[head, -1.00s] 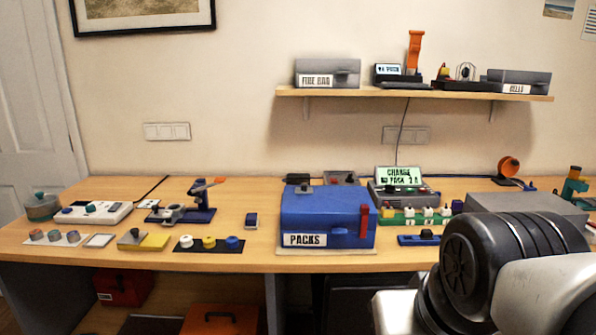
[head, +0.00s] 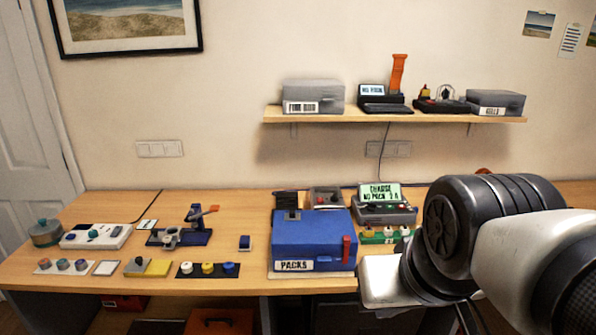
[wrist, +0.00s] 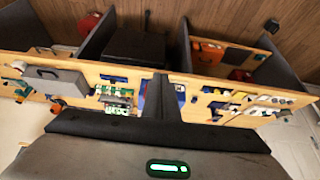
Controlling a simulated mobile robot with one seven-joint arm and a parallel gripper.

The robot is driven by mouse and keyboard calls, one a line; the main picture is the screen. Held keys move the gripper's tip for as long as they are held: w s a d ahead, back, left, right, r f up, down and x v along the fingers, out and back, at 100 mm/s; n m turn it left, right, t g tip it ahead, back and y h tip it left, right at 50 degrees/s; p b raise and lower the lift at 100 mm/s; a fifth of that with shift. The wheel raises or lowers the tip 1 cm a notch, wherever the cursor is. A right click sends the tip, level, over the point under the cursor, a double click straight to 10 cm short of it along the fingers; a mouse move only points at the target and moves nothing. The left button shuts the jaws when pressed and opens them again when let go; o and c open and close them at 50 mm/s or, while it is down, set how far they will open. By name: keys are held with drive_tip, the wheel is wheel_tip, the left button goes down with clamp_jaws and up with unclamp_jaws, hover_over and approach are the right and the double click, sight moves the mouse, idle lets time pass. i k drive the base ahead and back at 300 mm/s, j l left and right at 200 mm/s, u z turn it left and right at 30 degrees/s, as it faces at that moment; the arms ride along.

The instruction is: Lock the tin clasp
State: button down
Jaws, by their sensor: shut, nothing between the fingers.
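The blue tin (head: 312,232) marked PACKS stands at the front middle of the bench in the head view, with its lid down. A red clasp (head: 346,248) shows at the right of its front face; whether it is locked is too small to tell. In the wrist view the bench appears upside down. My gripper (wrist: 160,80) is shut there, empty, and covers part of the blue tin (wrist: 150,100). The gripper looks apart from the tin. In the head view only my arm shows, not the fingertips.
A charger with a lit screen (head: 380,192) stands behind and right of the tin. A green strip (head: 380,236) with white knobs lies before it. A black plate with coloured knobs (head: 207,270) lies left of the tin. A shelf (head: 400,114) hangs above.

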sight(346, 240)
drive_tip(key=i+l, duration=0.2)
drive_tip(key=i, duration=0.35)
drive_tip(key=i+l, duration=0.2)
drive_tip(key=i, duration=0.3)
